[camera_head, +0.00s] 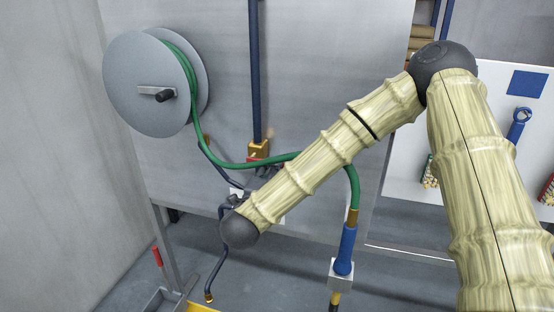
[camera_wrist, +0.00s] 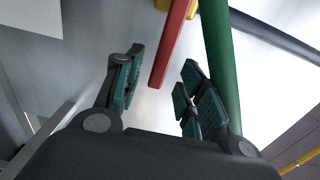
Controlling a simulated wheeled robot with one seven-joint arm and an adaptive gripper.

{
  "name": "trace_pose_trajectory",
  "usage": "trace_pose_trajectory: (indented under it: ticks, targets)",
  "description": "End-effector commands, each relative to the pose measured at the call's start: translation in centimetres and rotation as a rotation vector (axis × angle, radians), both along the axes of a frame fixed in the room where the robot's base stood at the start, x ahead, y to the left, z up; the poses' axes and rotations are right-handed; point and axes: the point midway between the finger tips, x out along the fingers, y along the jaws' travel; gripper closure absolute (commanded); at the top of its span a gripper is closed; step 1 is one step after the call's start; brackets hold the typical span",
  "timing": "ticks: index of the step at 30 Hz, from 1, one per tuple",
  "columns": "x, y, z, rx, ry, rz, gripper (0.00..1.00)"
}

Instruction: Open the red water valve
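The red water valve handle shows as a red bar (camera_wrist: 172,45) in the wrist view. Its free end lies between my two fingers in the picture, with gaps on both sides. In the head view, a small red piece (camera_head: 256,159) shows below the brass valve body (camera_head: 258,148) at the foot of a dark blue pipe (camera_head: 255,70). My gripper (camera_wrist: 162,68) is open and empty, one finger on each side of the bar. In the head view my gripper (camera_head: 266,176) is just below the valve, partly hidden by my arm and the hose.
A green hose (camera_wrist: 221,60) runs close beside my right finger in the wrist view. It leads from a grey reel (camera_head: 140,80) to a blue nozzle (camera_head: 345,250). A dark bent pipe (camera_head: 216,268) hangs below my wrist. A grey panel (camera_head: 330,60) stands behind the valve.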

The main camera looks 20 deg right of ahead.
Motion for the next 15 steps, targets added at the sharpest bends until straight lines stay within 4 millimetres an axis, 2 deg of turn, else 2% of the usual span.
trace_pose_trajectory:
  ticks: [6,15]
  targets:
    - [2.6,-1.9,0.3,0.0,0.0,-0.003,0.61]
    - [4.1,-2.9,0.0,-0.001,0.001,-0.001,0.61]
